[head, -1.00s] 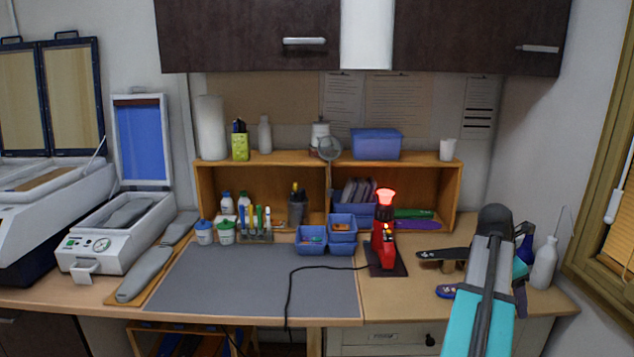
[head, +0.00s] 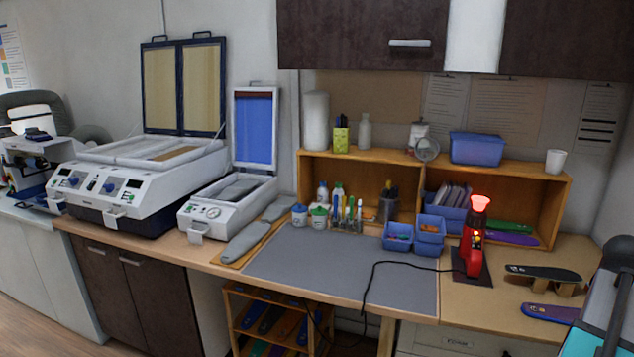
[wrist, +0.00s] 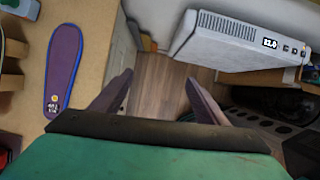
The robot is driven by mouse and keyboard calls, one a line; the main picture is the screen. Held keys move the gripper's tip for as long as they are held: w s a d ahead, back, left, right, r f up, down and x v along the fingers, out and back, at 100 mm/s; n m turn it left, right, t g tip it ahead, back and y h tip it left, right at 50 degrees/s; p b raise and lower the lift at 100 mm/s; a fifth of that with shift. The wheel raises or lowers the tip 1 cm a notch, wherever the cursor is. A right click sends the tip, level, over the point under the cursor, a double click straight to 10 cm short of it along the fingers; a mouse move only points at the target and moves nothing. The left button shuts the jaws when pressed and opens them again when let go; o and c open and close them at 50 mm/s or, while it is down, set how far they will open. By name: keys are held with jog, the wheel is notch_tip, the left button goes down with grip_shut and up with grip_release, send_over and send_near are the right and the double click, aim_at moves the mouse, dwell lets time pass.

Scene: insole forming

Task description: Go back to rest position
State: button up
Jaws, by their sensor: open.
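My gripper (wrist: 160,97) shows in the wrist view with its two fingers spread apart and nothing between them. It hangs over the wooden floor beside the bench edge. In the head view only part of my arm shows at the lower right; the fingers are out of that view. A purple insole with a blue rim (wrist: 65,70) lies on the bench to the left of my gripper in the wrist view. It also shows in the head view (head: 552,313), partly hidden by my arm.
A white unit with a lit display (wrist: 235,42) stands at the right in the wrist view. In the head view, a red lit device (head: 472,245) stands on the bench (head: 470,300). The grey mat (head: 340,270) is clear except for a black cable. Open white machines (head: 130,190) stand left.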

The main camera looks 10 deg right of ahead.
jog(key=w+a+f+n+y, duration=0.2)
jog(key=w+a+f+n, duration=0.4)
jog(key=w+a+f, duration=1.45)
jog(key=s+a+f+g, duration=0.2)
jog(key=a+f, duration=1.5)
jog(key=a, duration=0.3)
jog(key=s+a+f+m+y, duration=0.1)
jog(key=s+a+f+m, duration=0.7)
jog(key=a, duration=0.3)
jog(key=s+a+f+m+g+y, duration=0.1)
jog(key=s+a+f+m, duration=0.7)
jog(key=s+a+m, duration=0.1)
jog(key=shift+s+a+f+m+g, duration=0.35)
jog(key=shift+a+m, duration=0.25)
jog(key=shift+a, duration=0.4)
